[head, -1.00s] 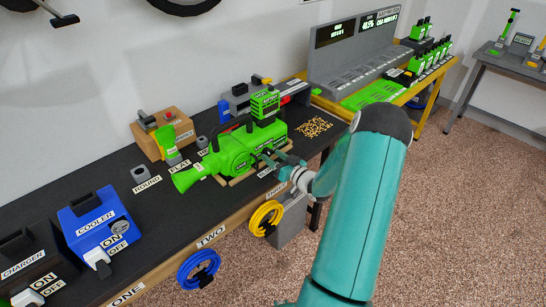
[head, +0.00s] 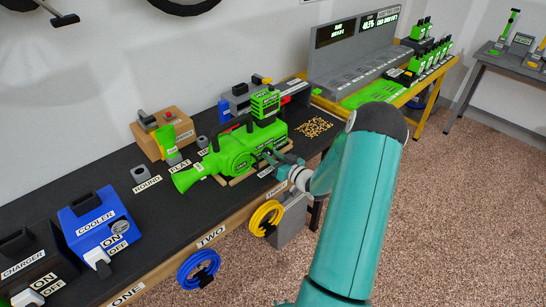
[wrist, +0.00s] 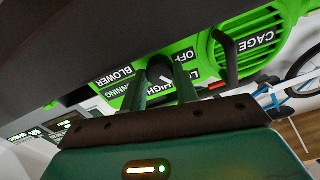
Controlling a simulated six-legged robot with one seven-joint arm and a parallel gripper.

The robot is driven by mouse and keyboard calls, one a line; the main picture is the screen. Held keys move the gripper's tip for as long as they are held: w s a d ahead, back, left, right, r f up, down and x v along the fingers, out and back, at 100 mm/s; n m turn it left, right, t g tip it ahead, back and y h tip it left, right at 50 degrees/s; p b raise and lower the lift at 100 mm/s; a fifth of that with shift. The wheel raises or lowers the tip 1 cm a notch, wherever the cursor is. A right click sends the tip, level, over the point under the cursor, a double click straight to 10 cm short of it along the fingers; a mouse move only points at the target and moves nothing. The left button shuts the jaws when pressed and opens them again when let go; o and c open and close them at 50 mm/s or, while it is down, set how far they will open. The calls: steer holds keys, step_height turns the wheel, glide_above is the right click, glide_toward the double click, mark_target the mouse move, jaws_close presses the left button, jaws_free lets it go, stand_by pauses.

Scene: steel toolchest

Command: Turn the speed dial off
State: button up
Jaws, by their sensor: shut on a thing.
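The green blower (head: 232,152) stands on the dark workbench. My gripper (head: 270,158) is at its right front side in the head view. In the wrist view, my gripper (wrist: 160,84) has its two fingers closed around the dark speed dial (wrist: 159,72) on the blower's green panel. OFF (wrist: 183,56), HIGH and partly covered L-letter labels surround the dial. A white mark shows at the dial between the fingers. I cannot tell which label it points to. The fingers hide part of the dial and the labels.
A CAGE label (wrist: 257,43) and a dark bar stand right of the dial in the wrist view. Yellow (head: 266,217) and blue hose coils (head: 198,270) hang at the front.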

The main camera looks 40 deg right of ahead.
steer(key=n, duration=1.1)
stand_by(0.3)
steer(key=shift+n, duration=0.3)
steer(key=o, duration=1)
steer(key=shift+s, duration=0.15)
steer(key=s, duration=1.3)
steer(key=shift+s+d, duration=0.25)
steer(key=shift+s, duration=0.05)
